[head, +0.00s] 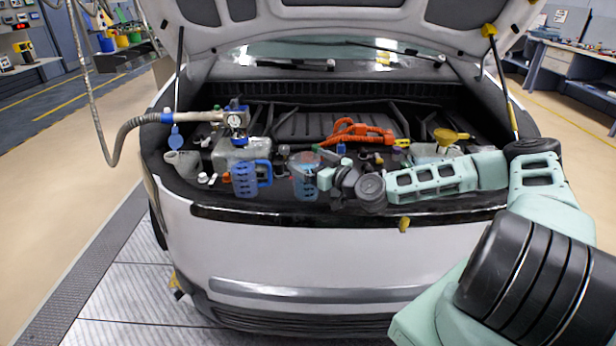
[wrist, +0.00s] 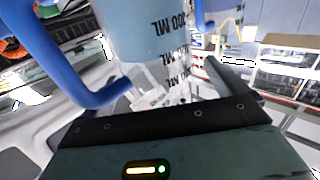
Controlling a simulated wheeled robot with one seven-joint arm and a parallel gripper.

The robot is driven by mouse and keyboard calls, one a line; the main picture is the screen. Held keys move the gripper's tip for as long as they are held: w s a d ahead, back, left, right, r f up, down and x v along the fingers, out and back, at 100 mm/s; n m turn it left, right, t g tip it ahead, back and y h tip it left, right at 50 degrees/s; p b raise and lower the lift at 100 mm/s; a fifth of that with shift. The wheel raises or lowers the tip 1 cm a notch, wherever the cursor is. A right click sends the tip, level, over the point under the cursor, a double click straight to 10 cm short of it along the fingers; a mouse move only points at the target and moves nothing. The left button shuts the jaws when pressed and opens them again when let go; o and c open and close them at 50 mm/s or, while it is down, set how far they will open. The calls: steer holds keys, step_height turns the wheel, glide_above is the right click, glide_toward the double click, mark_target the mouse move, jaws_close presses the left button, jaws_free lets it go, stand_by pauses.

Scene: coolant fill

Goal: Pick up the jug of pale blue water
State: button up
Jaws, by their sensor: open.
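A clear measuring jug (head: 306,184) with pale blue liquid stands at the front of the open car bay, just left of my gripper (head: 322,168). In the wrist view this jug (wrist: 145,35) fills the upper middle, with upside-down ML markings and a thick blue handle (wrist: 52,60) on the left. My gripper is open, its jaws close to the jug; I cannot tell whether they touch it. A second jug (head: 245,180), blue in the head view with a blue handle, stands further left. Part of the second jug's handle appears behind in the wrist view (wrist: 201,16).
A hose with a gauge (head: 235,121) hangs over a reservoir behind the left jug. Orange cables (head: 352,132) and a yellow funnel (head: 449,135) lie further back and right. The raised hood (head: 330,22) is overhead; the front bumper (head: 310,250) is below.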

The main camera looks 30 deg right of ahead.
steer(key=c, duration=1.9)
steer(key=shift+o, duration=0.2)
steer(key=shift+r, duration=0.1)
